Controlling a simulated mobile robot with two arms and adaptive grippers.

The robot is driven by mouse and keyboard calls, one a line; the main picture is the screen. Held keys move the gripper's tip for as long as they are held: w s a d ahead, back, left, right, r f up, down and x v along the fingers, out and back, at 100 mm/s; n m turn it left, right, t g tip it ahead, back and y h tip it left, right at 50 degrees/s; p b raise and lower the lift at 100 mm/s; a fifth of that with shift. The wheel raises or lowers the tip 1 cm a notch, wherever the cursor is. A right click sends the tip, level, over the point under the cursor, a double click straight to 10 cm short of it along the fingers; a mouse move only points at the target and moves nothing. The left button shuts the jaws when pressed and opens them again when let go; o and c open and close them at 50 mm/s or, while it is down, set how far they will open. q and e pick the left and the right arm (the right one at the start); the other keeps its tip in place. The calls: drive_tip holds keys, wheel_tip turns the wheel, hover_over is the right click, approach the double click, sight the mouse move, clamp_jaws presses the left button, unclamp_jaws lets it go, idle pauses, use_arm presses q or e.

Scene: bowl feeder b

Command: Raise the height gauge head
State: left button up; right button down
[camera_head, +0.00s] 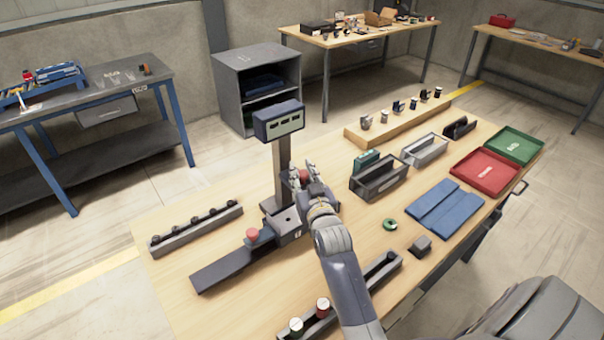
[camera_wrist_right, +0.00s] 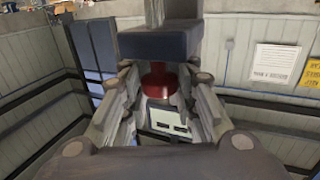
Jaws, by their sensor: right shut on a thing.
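The height gauge stands on the wooden bench, with a dark upright column (camera_head: 283,165) and a blue-grey display box (camera_head: 279,122) at its top. My right gripper (camera_head: 303,173) is at the right side of the column, below the display box. It is shut on a red knob (camera_wrist_right: 158,82), which shows between the fingers under a dark blue-grey block (camera_wrist_right: 165,43) in the wrist view. The gripper and arm partly hide the knob and the gauge head in the head view. A display panel (camera_wrist_right: 168,122) shows beyond the fingers. My left gripper is not in view.
A long dark bar (camera_head: 233,270) with a red-topped piece (camera_head: 252,235) lies left of my arm. A slotted rack (camera_head: 196,230) is at the left. Grey bins (camera_head: 380,184), blue mats (camera_head: 445,207) and red (camera_head: 487,172) and green (camera_head: 515,144) trays are at the right.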

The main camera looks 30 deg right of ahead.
drive_tip(key=shift+r, duration=0.5)
drive_tip(key=c, duration=1.3)
unclamp_jaws()
drive_tip(key=shift+s, duration=0.1)
drive_tip(key=shift+s+r, duration=0.1)
drive_tip(key=shift+s, duration=0.05)
drive_tip(key=shift+s+a+f, duration=0.1)
drive_tip(key=shift+s+f, duration=0.05)
drive_tip(key=shift+f, duration=0.05)
drive_tip(key=v, duration=1.1)
drive_tip(key=shift+s, duration=0.4)
drive_tip(key=shift+a, duration=0.15)
